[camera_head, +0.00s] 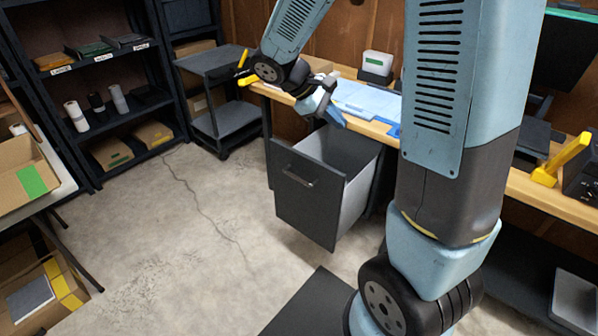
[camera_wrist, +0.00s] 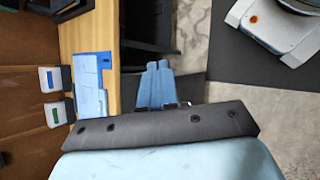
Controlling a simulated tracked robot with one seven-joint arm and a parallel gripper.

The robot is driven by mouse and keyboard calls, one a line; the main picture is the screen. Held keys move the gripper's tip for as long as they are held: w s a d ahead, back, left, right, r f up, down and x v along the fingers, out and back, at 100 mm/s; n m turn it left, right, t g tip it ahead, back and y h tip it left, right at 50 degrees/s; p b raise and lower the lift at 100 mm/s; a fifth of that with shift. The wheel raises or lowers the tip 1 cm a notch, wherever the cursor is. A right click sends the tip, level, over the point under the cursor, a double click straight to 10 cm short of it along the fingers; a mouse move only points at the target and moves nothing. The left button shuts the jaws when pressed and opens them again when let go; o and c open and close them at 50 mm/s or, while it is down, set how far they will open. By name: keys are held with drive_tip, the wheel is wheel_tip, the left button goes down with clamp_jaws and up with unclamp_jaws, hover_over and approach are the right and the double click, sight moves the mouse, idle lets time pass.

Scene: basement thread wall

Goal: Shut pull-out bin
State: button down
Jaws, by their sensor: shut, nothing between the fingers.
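The pull-out bin (camera_head: 309,192) is a dark grey box with a lighter inside, standing pulled out from under the wooden bench. Its front panel has a bar handle (camera_head: 298,177) and faces the lower left in the head view. My gripper (camera_head: 336,118) is above the back part of the bin, close to the bench edge, apart from the handle. In the wrist view my gripper's blue fingers (camera_wrist: 156,82) are together with nothing held. The wrist view does not clearly show the bin.
The wooden bench (camera_head: 520,187) carries blue-edged sheets (camera_head: 365,101) and a white box with a green label (camera_head: 377,66). A dark cart (camera_head: 222,118) and shelves (camera_head: 105,75) stand at the left. The concrete floor before the bin is clear.

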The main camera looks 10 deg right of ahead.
sight(303, 167)
drive_tip(key=w+a+f+n+t+h, duration=0.2)
drive_tip(key=w+a+f+n+h, duration=0.15)
drive_tip(key=w+f, duration=0.35)
drive_tip(key=w+a+f+n+t+h, duration=0.25)
drive_tip(key=w+f+n, duration=0.25)
drive_tip(key=f, duration=0.4)
drive_tip(key=w+a+f+n+t, duration=0.1)
drive_tip(key=a+f+n+t, duration=0.35)
drive_tip(key=f, duration=0.45)
drive_tip(key=w+a+f+n+t, duration=0.25)
drive_tip(key=a+f+n, duration=0.2)
drive_tip(key=f, duration=0.45)
drive_tip(key=x, duration=1.3)
drive_tip(key=shift+s+d+f, duration=0.15)
drive_tip(key=shift+d, duration=0.1)
